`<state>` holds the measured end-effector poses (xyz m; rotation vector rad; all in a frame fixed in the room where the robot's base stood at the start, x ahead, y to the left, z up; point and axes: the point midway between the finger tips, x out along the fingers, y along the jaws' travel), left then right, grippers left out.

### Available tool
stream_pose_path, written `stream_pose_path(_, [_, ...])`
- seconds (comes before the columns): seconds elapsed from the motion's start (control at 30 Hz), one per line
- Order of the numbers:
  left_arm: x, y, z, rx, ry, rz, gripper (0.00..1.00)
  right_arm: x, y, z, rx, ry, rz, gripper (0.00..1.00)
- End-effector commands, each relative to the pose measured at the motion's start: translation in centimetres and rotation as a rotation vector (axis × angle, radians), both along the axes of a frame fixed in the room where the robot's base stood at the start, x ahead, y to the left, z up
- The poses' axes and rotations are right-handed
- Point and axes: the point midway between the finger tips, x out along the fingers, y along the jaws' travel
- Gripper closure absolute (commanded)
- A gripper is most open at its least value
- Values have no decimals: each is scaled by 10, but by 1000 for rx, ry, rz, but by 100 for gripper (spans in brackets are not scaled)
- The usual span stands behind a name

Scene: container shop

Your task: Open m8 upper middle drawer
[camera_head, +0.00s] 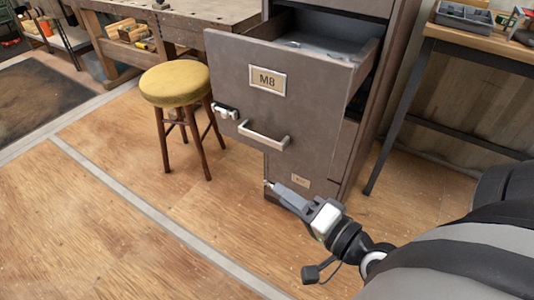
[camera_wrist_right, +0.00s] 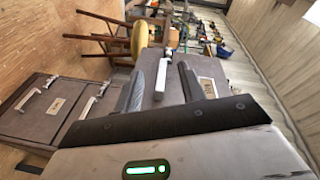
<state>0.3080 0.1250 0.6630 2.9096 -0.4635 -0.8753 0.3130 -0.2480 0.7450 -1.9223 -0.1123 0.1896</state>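The grey-brown drawer front labelled M8 (camera_head: 312,95) stands pulled out from its cabinet, and its open inside (camera_head: 325,42) shows. A pale bar handle (camera_head: 264,136) is on its lower part, with a small white latch (camera_head: 225,111) at the left edge. My right gripper (camera_head: 275,188) is below the handle in the head view, apart from it. In the right wrist view, my right gripper (camera_wrist_right: 162,68) has its two dark fingers spread, with the handle (camera_wrist_right: 160,79) seen between them; nothing appears clamped. My left gripper is out of view.
A yellow-topped stool (camera_head: 175,83) stands left of the drawer. A wooden workbench (camera_head: 185,18) is behind it. A side table (camera_head: 480,40) with a grey tray (camera_head: 464,17) is at right. Lower drawers (camera_wrist_right: 38,105) show in the wrist view. The front-left floor is clear.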

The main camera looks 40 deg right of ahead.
Motion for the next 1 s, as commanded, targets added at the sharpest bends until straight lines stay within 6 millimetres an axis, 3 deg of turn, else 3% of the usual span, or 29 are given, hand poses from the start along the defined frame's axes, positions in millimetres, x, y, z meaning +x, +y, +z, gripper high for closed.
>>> stream_pose_path(0.03, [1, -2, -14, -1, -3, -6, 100, 0, -16, -7, 100, -13, -48, 60])
stream_pose_path(0.1, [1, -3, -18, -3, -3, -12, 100, 0, -35, -4, 219, -28, -110, 60])
stream_pose_path(0.23, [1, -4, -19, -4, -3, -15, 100, 3, -53, 0, 339, -46, -173, 60])
stream_pose_path(0.47, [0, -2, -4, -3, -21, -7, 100, 26, -56, 6, 363, -53, -186, 60])
stream_pose_path(0.8, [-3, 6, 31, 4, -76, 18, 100, 91, -56, 7, 360, -52, -183, 60])
stream_pose_path(1.0, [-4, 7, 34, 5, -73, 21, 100, 129, -56, 5, 359, -51, -184, 60])
